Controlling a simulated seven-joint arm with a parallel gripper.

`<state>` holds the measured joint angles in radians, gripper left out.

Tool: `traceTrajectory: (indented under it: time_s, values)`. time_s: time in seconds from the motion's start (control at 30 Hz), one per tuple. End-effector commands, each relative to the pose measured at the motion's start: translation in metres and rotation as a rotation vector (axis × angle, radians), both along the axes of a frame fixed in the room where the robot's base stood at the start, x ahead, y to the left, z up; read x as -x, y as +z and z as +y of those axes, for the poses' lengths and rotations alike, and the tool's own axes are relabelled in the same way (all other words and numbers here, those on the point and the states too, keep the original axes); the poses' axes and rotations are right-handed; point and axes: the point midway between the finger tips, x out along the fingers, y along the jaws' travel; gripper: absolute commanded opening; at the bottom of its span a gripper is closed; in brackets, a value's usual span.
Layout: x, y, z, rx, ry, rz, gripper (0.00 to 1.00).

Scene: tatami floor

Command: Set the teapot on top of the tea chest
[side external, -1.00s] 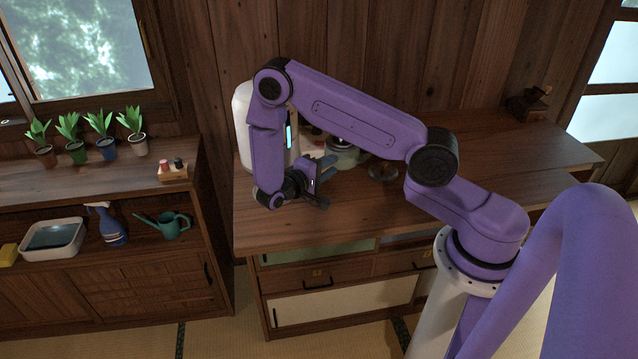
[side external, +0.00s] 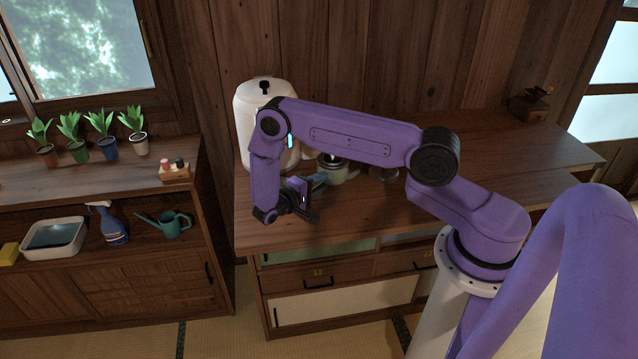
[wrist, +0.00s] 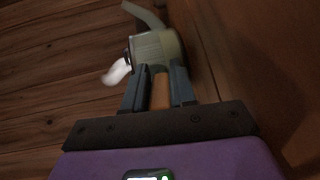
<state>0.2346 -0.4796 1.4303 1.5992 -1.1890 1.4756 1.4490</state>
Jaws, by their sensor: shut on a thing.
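The grey-green teapot (side external: 338,172) is at my gripper (side external: 308,196), over the wooden chest top in the side view, partly behind my arm. In the wrist view, the teapot (wrist: 158,48) is beyond the fingertips, its curved spout pointing up in the picture. My gripper (wrist: 158,82) is shut on its brown handle (wrist: 160,92). I cannot tell whether the teapot's base touches the wood. The long wooden chest (side external: 470,190) with drawers and pale panels stands against the wall; I take it for the tea chest.
A tall white kettle-like appliance (side external: 262,92) stands close behind my arm. A round dark object (side external: 384,174) sits right of the teapot. The chest top's right half is mostly clear. A shelf with potted plants (side external: 101,140) stands left.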

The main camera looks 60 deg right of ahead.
Motion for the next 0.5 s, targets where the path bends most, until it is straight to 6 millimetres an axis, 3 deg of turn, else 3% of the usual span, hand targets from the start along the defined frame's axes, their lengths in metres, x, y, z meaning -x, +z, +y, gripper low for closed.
traceTrajectory:
  time_s: [0.3, 0.33, 0.4, 0.5]
  values:
    - [0.0, -0.0018, 0.0, 0.004, 0.0, 0.0, 0.0]
    - [0.0001, -0.0026, 0.0001, 0.0, 0.0, 0.0, 0.32]
    - [0.0001, -0.0024, 0.0, 0.0, 0.0, 0.0, 0.51]
    - [0.0001, -0.0023, 0.0, 0.0, 0.0, 0.0, 0.51]
